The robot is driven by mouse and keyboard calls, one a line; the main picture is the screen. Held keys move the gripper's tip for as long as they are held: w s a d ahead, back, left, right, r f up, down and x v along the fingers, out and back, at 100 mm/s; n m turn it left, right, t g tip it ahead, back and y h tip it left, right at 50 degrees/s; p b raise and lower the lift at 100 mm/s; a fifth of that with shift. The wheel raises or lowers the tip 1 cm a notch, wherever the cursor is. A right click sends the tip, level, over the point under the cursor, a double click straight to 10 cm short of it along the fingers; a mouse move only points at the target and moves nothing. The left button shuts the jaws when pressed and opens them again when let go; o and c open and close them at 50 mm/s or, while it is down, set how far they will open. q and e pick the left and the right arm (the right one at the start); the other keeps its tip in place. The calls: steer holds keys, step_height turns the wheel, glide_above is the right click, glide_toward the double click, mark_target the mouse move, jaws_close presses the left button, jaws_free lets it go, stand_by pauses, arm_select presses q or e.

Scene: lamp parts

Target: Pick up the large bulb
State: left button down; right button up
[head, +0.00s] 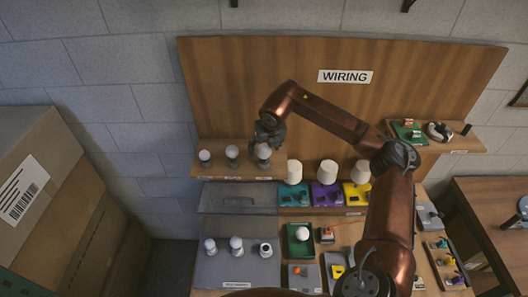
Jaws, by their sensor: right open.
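Three white bulbs stand in a row on the small wooden shelf at left: a left one (204,156), a middle one (232,153) and a right one (264,152), which looks the largest. My right gripper (266,142) is open, pointing down just above the right bulb, with its fingers close around or beside its top. Whether they touch it I cannot tell. The gripper hides part of that bulb. My left gripper is not in view.
Below, several pale parts (236,244) stand on a grey mat (225,272), and a white round bulb (302,233) sits in a green tray (291,250). White cylinders (327,172) stand right of the shelf (215,174). The wooden backboard (230,80) rises close behind the gripper.

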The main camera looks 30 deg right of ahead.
steer(key=shift+x, duration=1.25)
steer(key=shift+r, duration=0.1)
steer(key=shift+c, duration=0.6)
steer(key=c, duration=1)
